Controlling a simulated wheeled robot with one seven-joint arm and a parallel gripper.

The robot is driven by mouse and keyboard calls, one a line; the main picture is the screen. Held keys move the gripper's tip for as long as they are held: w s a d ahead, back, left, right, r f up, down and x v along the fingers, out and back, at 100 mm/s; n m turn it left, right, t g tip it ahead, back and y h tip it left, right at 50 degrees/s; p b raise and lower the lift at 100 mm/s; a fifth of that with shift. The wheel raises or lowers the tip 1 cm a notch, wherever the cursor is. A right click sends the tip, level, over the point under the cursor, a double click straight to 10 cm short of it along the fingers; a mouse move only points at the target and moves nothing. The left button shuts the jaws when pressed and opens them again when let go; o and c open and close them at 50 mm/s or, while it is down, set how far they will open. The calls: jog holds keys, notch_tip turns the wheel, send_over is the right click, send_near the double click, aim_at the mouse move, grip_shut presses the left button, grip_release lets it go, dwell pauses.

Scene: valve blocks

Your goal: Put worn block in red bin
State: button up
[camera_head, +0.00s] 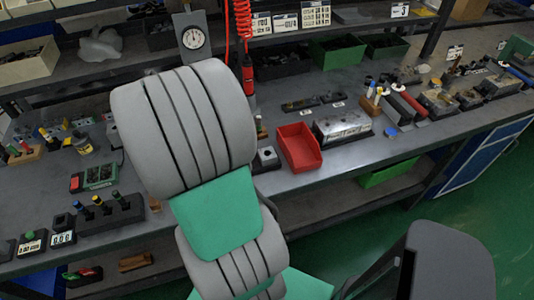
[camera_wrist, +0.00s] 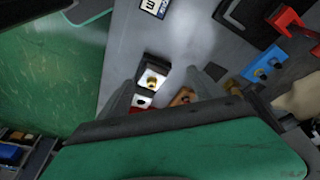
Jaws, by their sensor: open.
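The red bin (camera_head: 298,147) stands on the grey bench right of my arm in the head view; its inside looks empty. A small block with a light top and dark hole (camera_head: 267,156) sits left of the bin. In the wrist view, a dark block with a white face and brass-coloured port (camera_wrist: 152,80) lies between and beyond the fingers of my open, empty gripper (camera_wrist: 160,82). A red-and-white block (camera_wrist: 140,102) and an orange-brown block (camera_wrist: 182,97) are close by, partly hidden by my gripper. I cannot tell which block is the worn one. My gripper is hidden in the head view.
A silver metal block (camera_head: 342,125) stands right of the bin. A rack with coloured posts (camera_head: 110,212) is at the left. A dial gauge (camera_head: 193,38) and red coiled cable (camera_head: 243,20) rise behind my arm. In the wrist view, a blue block (camera_wrist: 263,68) lies at right.

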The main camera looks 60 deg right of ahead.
aim_at(265, 152)
jog(key=s+d+f+m+g, duration=0.2)
jog(key=s+d+f+m, duration=0.1)
jog(key=s+d+m, duration=0.65)
jog(key=shift+n, duration=0.95)
jog(key=d+f, duration=0.1)
jog(key=f, duration=0.1)
jog(key=d+f+p, duration=0.1)
jog(key=f, duration=0.1)
jog(key=s+d+f+p, duration=0.1)
jog(key=f, duration=0.2)
jog(key=shift+d, duration=0.35)
jog(key=shift+w+r, duration=0.1)
jog(key=shift+r, duration=0.05)
grip_shut()
